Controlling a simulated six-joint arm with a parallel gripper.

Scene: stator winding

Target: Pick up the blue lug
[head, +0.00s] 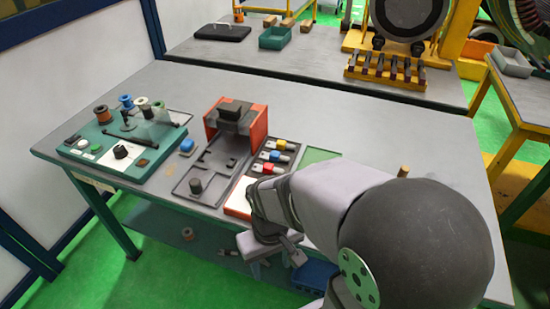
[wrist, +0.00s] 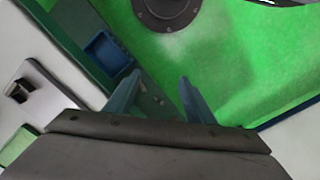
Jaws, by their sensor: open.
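The blue lug (head: 275,156) lies in a dark slotted tray (head: 289,139) on the grey table, in a short row with a yellow lug (head: 281,144) and a red lug (head: 267,168). My gripper (wrist: 160,82) is open, with nothing between its two bluish fingers. In the head view my gripper is in front of the table's near edge, apart from the lugs and nearer the camera. The wrist view looks past the table to the green floor and does not show the lugs.
A red-sided fixture with a dark block (head: 235,112) stands left of the lugs. A grey tray (head: 205,172) and a green board with spools (head: 125,140) lie further left. A small wooden peg (head: 403,171) stands on the right. The table behind the lugs is clear.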

